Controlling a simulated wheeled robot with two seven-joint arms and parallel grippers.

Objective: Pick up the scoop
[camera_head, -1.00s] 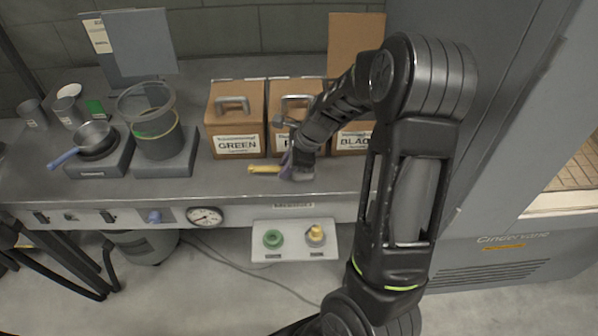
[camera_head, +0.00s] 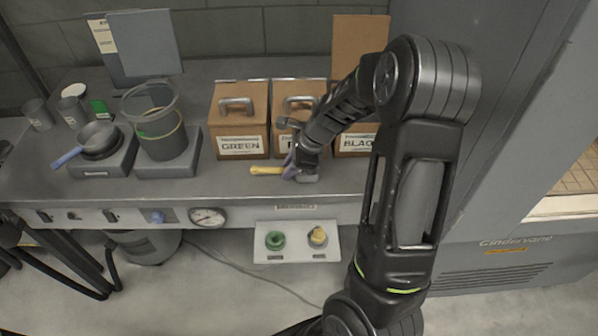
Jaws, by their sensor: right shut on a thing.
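The scoop (camera_head: 266,170) shows as a yellow handle lying level near the front of the counter, pointing left. Its other end is hidden by my right gripper (camera_head: 296,172), which is shut on it. The gripper is low, just in front of the middle box, and a small purple patch shows beside its fingers. I cannot tell whether the scoop still touches the counter. My left gripper is not in view.
Boxes labelled GREEN (camera_head: 238,146) and BLACK (camera_head: 355,143) flank a partly hidden middle box. A pan (camera_head: 99,137) and a bucket (camera_head: 161,135) stand on the left. Below the counter (camera_head: 225,187) are a gauge (camera_head: 207,217) and a panel with green and yellow knobs.

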